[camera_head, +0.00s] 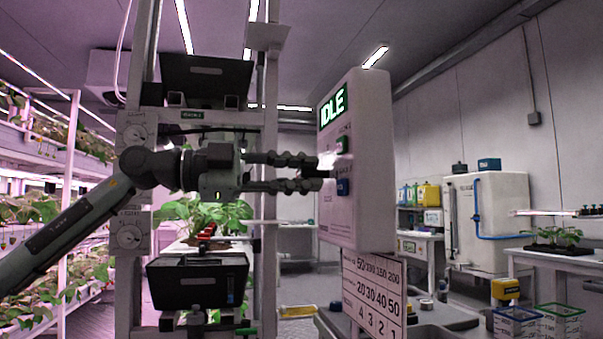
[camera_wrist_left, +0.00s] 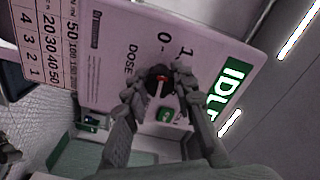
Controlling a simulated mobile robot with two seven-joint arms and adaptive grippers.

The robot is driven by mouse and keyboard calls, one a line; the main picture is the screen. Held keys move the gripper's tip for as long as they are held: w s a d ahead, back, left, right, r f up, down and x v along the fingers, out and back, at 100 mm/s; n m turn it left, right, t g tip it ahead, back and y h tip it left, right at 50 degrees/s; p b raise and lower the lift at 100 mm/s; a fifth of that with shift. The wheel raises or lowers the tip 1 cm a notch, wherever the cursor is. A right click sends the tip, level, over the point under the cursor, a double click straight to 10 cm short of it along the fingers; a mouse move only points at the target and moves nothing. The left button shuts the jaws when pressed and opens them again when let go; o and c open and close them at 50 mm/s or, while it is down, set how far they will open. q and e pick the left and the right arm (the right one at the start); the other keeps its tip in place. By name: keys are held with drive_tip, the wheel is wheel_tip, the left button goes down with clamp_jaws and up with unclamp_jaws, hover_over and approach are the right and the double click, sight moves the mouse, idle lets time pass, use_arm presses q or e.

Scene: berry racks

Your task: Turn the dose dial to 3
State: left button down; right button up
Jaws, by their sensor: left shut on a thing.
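The white control box (camera_head: 358,210) has a lit green IDLE display (camera_head: 333,106) on its face, which I see at a steep angle in the head view. The dose dial (camera_wrist_left: 158,78) is a dark round knob with a red pointer mark, beside the printed word DOSE and the marks 0 and 1. Its other marks are hidden by my fingers, and I cannot tell which mark the pointer is on. My left gripper (camera_head: 322,173) reaches the box face from the left; in the left wrist view its two fingers (camera_wrist_left: 157,85) are shut on the dial, one on each side. My right gripper is out of view.
A printed number chart (camera_head: 373,295) hangs below the box. A rack post (camera_head: 268,200) stands close behind my left gripper, with black crates (camera_head: 198,283) to its left.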

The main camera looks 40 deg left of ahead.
use_arm(q)
drive_tip(key=m, duration=0.6)
drive_tip(key=shift+m, duration=0.4)
drive_tip(key=m, duration=0.2)
drive_tip(key=shift+m, duration=0.4)
drive_tip(key=m, duration=0.3)
drive_tip(key=shift+m, duration=0.3)
drive_tip(key=m, duration=0.6)
drive_tip(key=shift+f, duration=0.1)
drive_tip(key=m, duration=0.5)
drive_tip(key=shift+m, duration=2.2)
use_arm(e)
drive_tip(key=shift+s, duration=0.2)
